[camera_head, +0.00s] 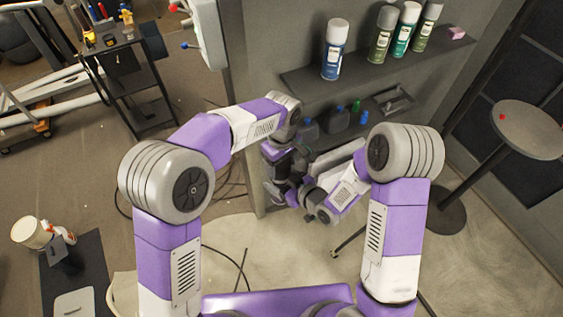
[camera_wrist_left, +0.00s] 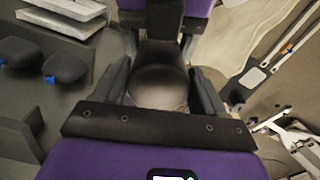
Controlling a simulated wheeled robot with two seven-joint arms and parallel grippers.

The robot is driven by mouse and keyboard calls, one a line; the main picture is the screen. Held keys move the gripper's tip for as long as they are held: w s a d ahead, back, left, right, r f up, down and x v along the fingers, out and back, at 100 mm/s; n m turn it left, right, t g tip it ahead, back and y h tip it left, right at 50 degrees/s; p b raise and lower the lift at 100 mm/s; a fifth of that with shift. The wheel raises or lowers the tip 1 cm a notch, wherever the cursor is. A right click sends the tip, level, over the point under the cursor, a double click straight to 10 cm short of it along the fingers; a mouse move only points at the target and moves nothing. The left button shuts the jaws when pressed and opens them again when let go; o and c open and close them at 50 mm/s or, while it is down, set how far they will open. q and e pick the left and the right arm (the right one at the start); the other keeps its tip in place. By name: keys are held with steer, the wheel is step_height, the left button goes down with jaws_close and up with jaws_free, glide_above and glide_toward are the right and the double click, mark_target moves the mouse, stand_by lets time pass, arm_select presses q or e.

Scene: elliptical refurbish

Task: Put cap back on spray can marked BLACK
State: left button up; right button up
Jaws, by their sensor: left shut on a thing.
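My left gripper (camera_head: 291,197) hangs in front of the lower shelves in the head view. In the left wrist view its two dark fingers (camera_wrist_left: 161,88) are shut on a dark rounded thing (camera_wrist_left: 160,82); I cannot tell whether this is the cap or part of a can. A purple and black part of my right arm (camera_wrist_left: 172,20) lies just beyond it. My right wrist (camera_head: 327,212) is close beside the left gripper; its fingers are not clear. No can marked BLACK can be made out, and no separate cap is identifiable.
A blue can (camera_head: 334,52), a grey-green can (camera_head: 381,36), a teal can (camera_head: 404,32) and a green can (camera_head: 427,27) stand on the upper shelf (camera_head: 355,75). Dark bottles (camera_head: 335,120) stand below. Open floor (camera_head: 225,240) lies in front.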

arm_select(q)
steer(key=shift+f, duration=0.65)
steer(key=o, duration=1.1)
steer(key=shift+r, duration=0.1)
step_height(320, 180, up, 12)
steer(key=shift+f, duration=0.1)
